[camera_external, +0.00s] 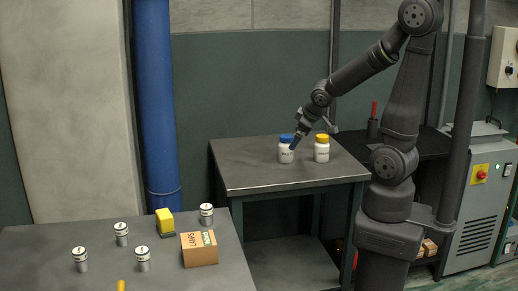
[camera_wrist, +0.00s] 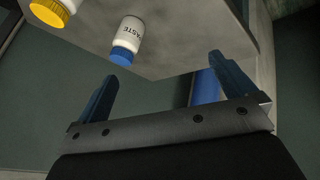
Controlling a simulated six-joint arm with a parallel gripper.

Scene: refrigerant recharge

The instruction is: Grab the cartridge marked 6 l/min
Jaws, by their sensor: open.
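Several small grey cartridges with light tops stand on the near table (camera_external: 215,270) in the external view: one at the far left (camera_external: 80,259), one behind it (camera_external: 121,234), one in front (camera_external: 143,259), and one at the back right (camera_external: 206,214). Their markings are too small to read, so I cannot tell which is 6 l/min. My gripper (camera_external: 296,140) is over the back table, by the blue-capped bottle and away from the cartridges. In the wrist view its two fingers (camera_wrist: 165,84) are wide apart with nothing between them. No cartridge shows there.
A blue-capped white bottle (camera_external: 286,152) and a yellow-capped one (camera_external: 321,151) stand on the back table (camera_external: 245,175). A cardboard box (camera_external: 199,249) and a yellow block (camera_external: 165,220) sit among the cartridges. A blue pipe (camera_external: 157,100) rises behind the near table.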

